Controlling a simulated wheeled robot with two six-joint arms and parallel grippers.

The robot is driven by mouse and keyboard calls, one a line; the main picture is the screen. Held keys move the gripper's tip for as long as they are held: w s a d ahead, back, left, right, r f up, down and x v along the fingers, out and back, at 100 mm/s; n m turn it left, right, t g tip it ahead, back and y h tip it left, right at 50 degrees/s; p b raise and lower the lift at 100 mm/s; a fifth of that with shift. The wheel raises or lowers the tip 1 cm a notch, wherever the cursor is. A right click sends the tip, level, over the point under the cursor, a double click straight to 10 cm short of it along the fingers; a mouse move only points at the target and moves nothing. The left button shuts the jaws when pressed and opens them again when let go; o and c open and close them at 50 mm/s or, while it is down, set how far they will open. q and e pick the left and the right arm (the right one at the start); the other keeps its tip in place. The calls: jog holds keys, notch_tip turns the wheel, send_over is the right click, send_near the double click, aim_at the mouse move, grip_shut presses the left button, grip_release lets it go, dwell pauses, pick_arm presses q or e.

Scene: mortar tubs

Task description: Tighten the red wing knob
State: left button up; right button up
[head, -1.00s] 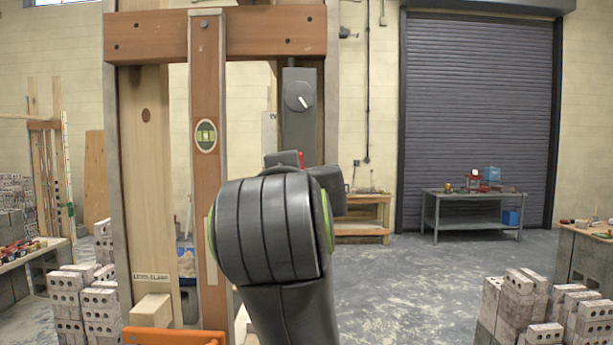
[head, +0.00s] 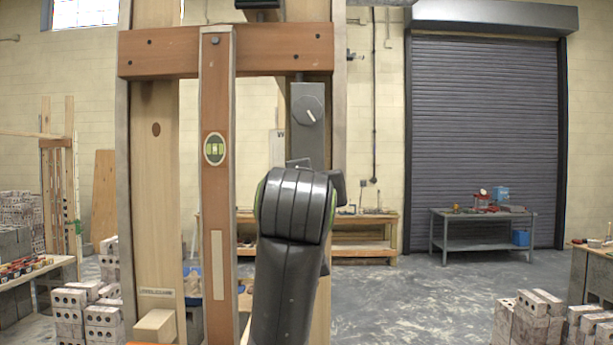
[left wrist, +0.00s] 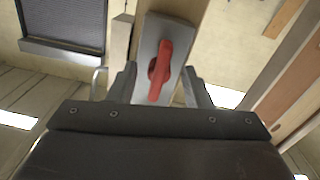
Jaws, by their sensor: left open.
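The red wing knob (left wrist: 160,71) sits on a light grey plate (left wrist: 149,38) in the left wrist view. Its wing runs nearly along the picture's vertical, tilted slightly right at the top. My left gripper (left wrist: 160,86) is open, with one finger on each side of the knob and a gap to it on both sides. Whether the fingertips reach the knob's depth I cannot tell. In the head view my own arm hides the knob and the fingers. The grey panel (head: 321,140) with a round dial (head: 307,109) shows above my arm. My right gripper is not in view.
The floor at right centre is clear.

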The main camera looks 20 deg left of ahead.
pick_arm(q)
jog(key=shift+w+a, duration=0.1)
jog(key=shift+w, duration=0.4)
grip_shut()
jog(key=shift+m+y+b, duration=0.3)
jog(key=shift+m+b, duration=5.25)
jog(key=shift+m, duration=3.15)
jog(key=c, duration=1)
grip_release()
jog(key=shift+r, duration=0.1)
